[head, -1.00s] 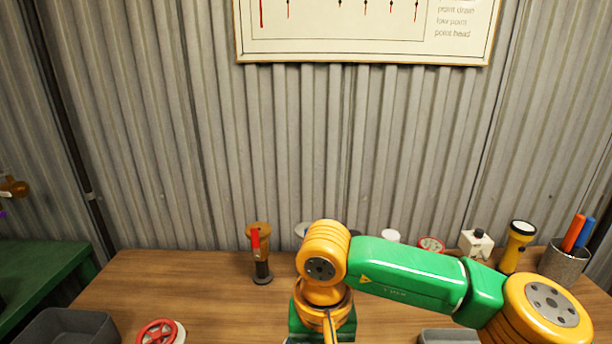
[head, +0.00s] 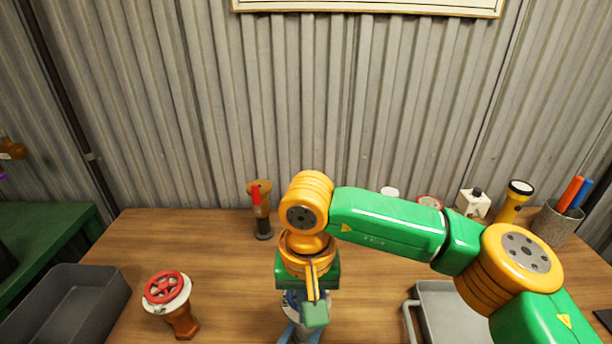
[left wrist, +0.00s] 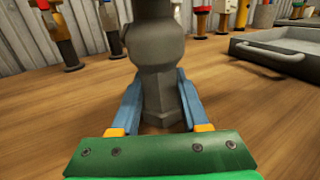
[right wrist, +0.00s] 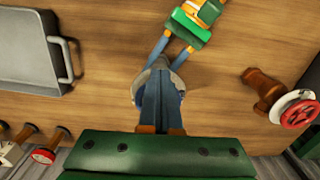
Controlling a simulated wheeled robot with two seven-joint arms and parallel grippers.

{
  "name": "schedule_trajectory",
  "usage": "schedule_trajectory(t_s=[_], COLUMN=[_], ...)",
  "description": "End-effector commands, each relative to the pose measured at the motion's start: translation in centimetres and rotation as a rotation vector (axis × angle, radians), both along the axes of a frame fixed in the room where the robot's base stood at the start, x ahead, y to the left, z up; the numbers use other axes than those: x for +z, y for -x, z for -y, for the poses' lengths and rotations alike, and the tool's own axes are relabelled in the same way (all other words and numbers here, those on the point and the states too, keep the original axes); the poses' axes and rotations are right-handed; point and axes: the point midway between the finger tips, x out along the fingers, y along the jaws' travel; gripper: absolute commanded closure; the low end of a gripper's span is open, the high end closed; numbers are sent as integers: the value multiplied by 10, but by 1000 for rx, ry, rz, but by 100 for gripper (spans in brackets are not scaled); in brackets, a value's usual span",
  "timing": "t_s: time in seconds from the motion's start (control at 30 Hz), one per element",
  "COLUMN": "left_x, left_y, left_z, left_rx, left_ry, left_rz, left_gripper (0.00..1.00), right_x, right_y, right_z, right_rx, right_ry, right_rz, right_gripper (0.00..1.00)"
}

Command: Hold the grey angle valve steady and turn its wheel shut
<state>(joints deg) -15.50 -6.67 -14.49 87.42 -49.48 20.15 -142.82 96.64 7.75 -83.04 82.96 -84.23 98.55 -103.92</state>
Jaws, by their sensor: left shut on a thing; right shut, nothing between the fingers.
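The grey angle valve (left wrist: 157,62) stands upright on the wooden bench. My left gripper (left wrist: 158,80) is shut around its lower body, one blue finger on each side. In the head view the valve (head: 291,312) is mostly hidden beneath my right arm, with a little of its blue top showing. My right gripper (right wrist: 160,74) points down over the valve's top with its fingers shut together and nothing between them. The fingers cover most of the wheel (right wrist: 138,92); I cannot tell whether they touch it.
An orange-brown valve with a red wheel (head: 165,287) stands to the left, near a dark grey bin (head: 68,300). A grey tray (head: 448,315) lies to the right. A red-levered valve (head: 259,210), a torch (head: 514,203) and a pen cup (head: 552,224) line the back.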

Motion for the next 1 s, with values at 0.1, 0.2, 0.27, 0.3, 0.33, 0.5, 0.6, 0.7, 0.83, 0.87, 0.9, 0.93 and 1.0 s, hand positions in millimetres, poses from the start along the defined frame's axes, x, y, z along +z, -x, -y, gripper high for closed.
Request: schedule_trajectory(t_s=[0.1,0.2,0.27,0.3,0.33,0.5,0.6,0.7,0.83,0.87,0.9,0.93,1.0], left_x=[0,0,0,0,0,0,0,0,0,0,0,0,0], left_y=[0,0,0,0,0,0,0,0,0,0,0,0,0], left_z=[0,0,0,0,0,0,0,0,0,0,0,0,0], left_rx=[1,1,1,1,1,1,1,1,0,0,0,0,0], left_ry=[0,0,0,0,0,0,0,0,0,0,0,0,-1], left_rz=[-1,-1,-1,-1,-1,-1,-1,-1,-1,-1,-1,-1,0], left_gripper=[100,100,100,100,100,100,100,100,100,100,100,100,100], right_x=[0,0,0,0,0,0,0,0,0,0,0,0,0], right_y=[0,0,0,-1,-1,-2,-3,-4,-4,-4,-4,-5,-5], right_z=[-4,-7,-8,-9,-10,-15,-17,-19,-20,-20,-20,-20,-20], right_rx=[0,1,0,0,1,1,1,1,0,0,-1,-1,-1], right_ry=[0,0,0,0,0,0,0,0,0,0,0,0,0], right_rz=[0,0,0,0,0,0,0,0,1,1,1,2,2], right_gripper=[100,100,100,100,100,100,100,100,100,100,100,100,100])
